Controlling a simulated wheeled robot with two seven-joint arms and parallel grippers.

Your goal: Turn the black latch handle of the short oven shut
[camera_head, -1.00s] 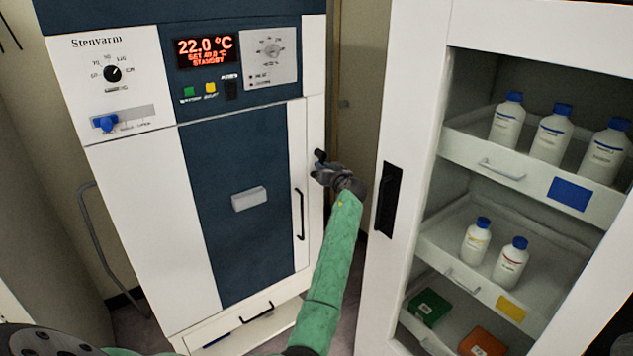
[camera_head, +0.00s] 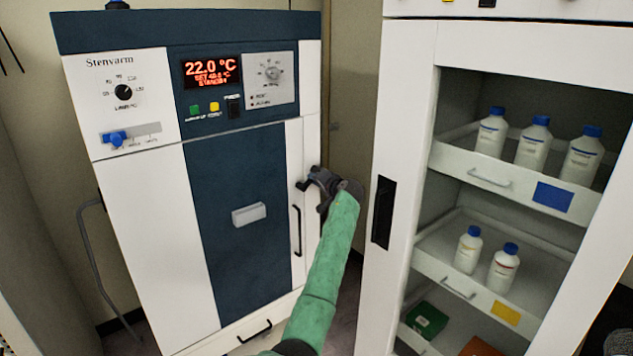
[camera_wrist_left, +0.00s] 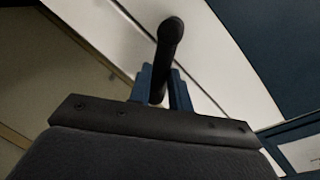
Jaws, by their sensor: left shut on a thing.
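The short oven (camera_head: 150,230) is white with a dark blue panel, and its door looks closed. Its black latch handle (camera_head: 302,185) is at the upper right edge of the door, largely hidden by my gripper. In the left wrist view the latch handle (camera_wrist_left: 170,38) is a black bar with a rounded end. My left gripper (camera_head: 316,184) is at the door's right edge, and its blue fingers (camera_wrist_left: 160,88) are shut on the latch handle, one on each side. My right gripper is not in view.
A black bar handle (camera_head: 297,230) is on the oven door just below my gripper. An open-fronted white cabinet (camera_head: 405,160) with bottles in drawers stands to the right. A narrow gap lies between the two, with my left arm in it.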

